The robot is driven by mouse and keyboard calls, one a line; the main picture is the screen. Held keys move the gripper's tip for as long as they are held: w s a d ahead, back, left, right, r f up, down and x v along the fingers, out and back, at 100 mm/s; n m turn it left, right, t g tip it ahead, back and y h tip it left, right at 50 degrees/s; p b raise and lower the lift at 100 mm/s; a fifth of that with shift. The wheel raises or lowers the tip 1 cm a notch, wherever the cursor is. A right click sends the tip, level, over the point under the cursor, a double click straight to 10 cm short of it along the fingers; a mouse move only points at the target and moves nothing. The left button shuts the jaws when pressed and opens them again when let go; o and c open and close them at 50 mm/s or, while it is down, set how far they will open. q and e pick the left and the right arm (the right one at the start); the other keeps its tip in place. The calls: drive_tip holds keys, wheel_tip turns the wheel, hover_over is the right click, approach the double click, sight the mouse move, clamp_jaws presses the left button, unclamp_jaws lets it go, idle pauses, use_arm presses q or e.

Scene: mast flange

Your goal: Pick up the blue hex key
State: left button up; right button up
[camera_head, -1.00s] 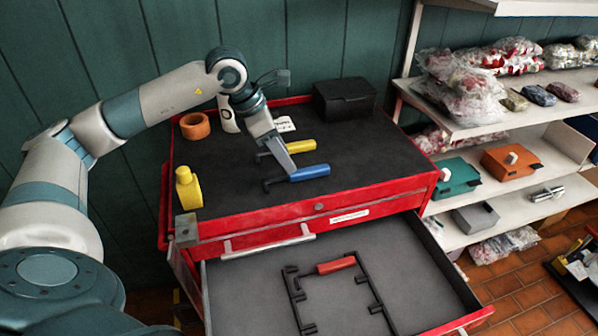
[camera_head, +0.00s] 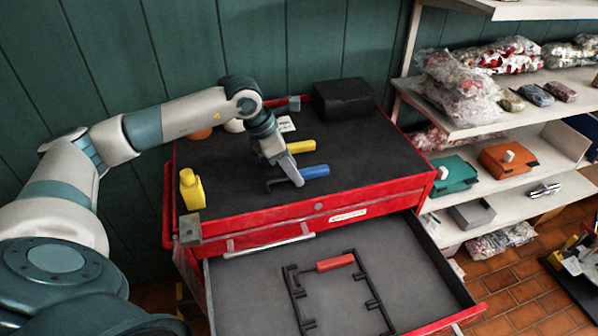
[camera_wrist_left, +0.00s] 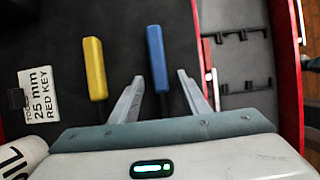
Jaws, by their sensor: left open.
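The blue hex key (camera_head: 315,172) lies on the dark top of the red tool cabinet, in front of the yellow hex key (camera_head: 300,146). My left gripper (camera_head: 298,182) is open over the blue key. In the left wrist view, the blue key (camera_wrist_left: 157,58) runs between the two fingers of my left gripper (camera_wrist_left: 160,85), and its dark shaft passes down between them. The yellow key (camera_wrist_left: 95,68) lies outside the fingers, to the left. Whether the fingers touch the blue key is not clear. My right gripper is not in view.
An open drawer (camera_head: 240,290) holds a red-handled key (camera_head: 335,263) and a black rack (camera_head: 290,285). A black box (camera_head: 343,98), a yellow bottle (camera_head: 191,190) and a label card (camera_wrist_left: 39,95) stand on the cabinet. White shelves (camera_head: 490,120) are at right.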

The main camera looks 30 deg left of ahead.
use_arm(q)
drive_tip(key=shift+w+d+f, duration=0.1)
drive_tip(key=shift+w+f, duration=0.05)
drive_tip(key=shift+f, duration=0.25)
clamp_jaws()
drive_tip(key=shift+r, duration=0.15)
